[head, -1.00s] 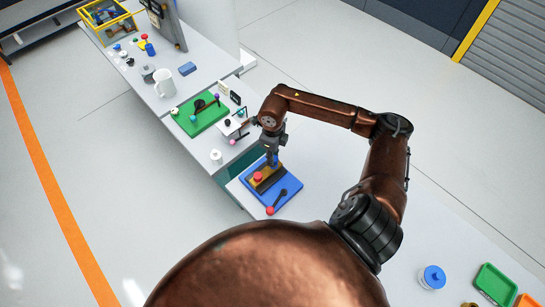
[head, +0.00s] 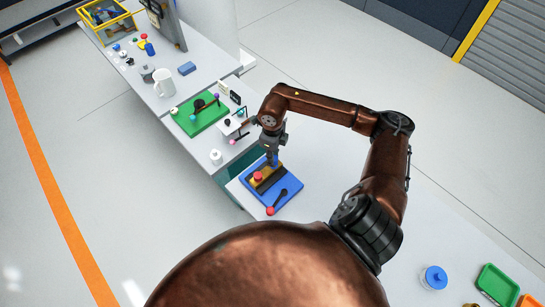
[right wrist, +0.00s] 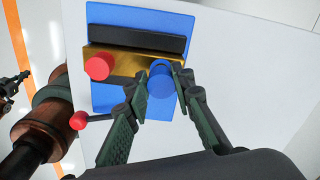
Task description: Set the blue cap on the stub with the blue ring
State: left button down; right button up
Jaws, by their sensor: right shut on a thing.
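My right gripper (head: 273,160) is over the blue base plate (head: 289,190). In the right wrist view its two fingers (right wrist: 160,88) are shut on the blue cap (right wrist: 161,85). The cap is at the right end of the brass block (right wrist: 122,66), with a blue rim showing behind it. I cannot tell whether it is seated on a stub, since the stub is hidden. A red cap (right wrist: 98,68) sits at the block's left end and also shows in the head view (head: 258,176). A dark jaw-like part at the wrist view's left edge may be my left gripper (right wrist: 14,90), too unclear to read.
A black bar (right wrist: 135,38) lies along the plate behind the block. A dark lever with a red knob (head: 270,210) lies at the plate's near edge. A green board (head: 200,117) with small parts and a white mug (head: 164,83) stand farther left.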

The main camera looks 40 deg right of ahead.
jog(key=shift+f+b, duration=1.35)
jog(key=shift+f, duration=0.05)
jog(key=o, duration=0.9)
jog(key=shift+r, duration=0.3)
notch_tip(320, 180, up, 12)
jog(key=shift+f, duration=0.25)
jog(key=shift+f, duration=0.1)
